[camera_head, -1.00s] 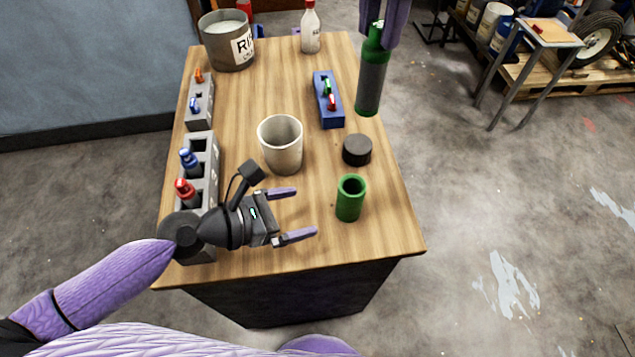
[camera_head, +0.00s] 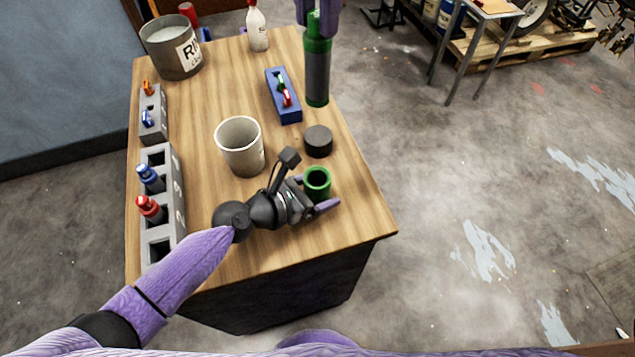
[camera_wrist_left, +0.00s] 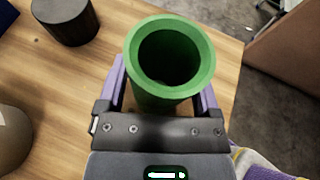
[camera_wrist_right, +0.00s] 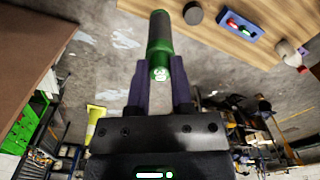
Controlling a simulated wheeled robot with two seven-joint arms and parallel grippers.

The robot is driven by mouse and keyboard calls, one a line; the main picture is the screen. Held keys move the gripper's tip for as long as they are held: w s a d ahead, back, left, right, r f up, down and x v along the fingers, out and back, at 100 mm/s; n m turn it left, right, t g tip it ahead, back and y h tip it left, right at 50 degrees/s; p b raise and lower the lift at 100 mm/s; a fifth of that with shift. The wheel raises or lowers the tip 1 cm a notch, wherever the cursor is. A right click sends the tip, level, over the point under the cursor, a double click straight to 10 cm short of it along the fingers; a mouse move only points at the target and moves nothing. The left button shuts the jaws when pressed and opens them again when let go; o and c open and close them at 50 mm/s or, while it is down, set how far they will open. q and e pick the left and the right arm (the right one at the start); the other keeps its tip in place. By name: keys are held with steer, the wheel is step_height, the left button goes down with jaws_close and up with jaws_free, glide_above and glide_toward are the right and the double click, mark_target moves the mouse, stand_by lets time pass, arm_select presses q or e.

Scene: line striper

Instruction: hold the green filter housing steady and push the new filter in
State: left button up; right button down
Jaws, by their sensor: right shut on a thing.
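The green filter housing (camera_head: 317,192), an open-topped cylinder, stands upright near the table's right edge. In the left wrist view the green housing (camera_wrist_left: 168,91) sits between the two fingers of my left gripper (camera_wrist_left: 162,90), its dark opening facing up. These fingers are open on either side of it; I cannot tell if they touch it. My right gripper (camera_head: 318,18), partly cut off at the top of the head view, is shut on the filter (camera_head: 317,72), a dark mesh cylinder with green ends. The filter hangs upright, beyond the housing and apart from it.
A black cap (camera_head: 318,141) stands just behind the housing. A beige cup (camera_head: 240,146), a blue block with pens (camera_head: 284,108) and grey block holders (camera_head: 161,196) stand to the left. A bucket (camera_head: 172,50) and bottle (camera_head: 257,28) are at the back.

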arm_select(q)
jaws_close()
arm_select(e)
step_height(320, 180, down, 16)
steer(key=shift+r, duration=0.25)
stand_by(1.2)
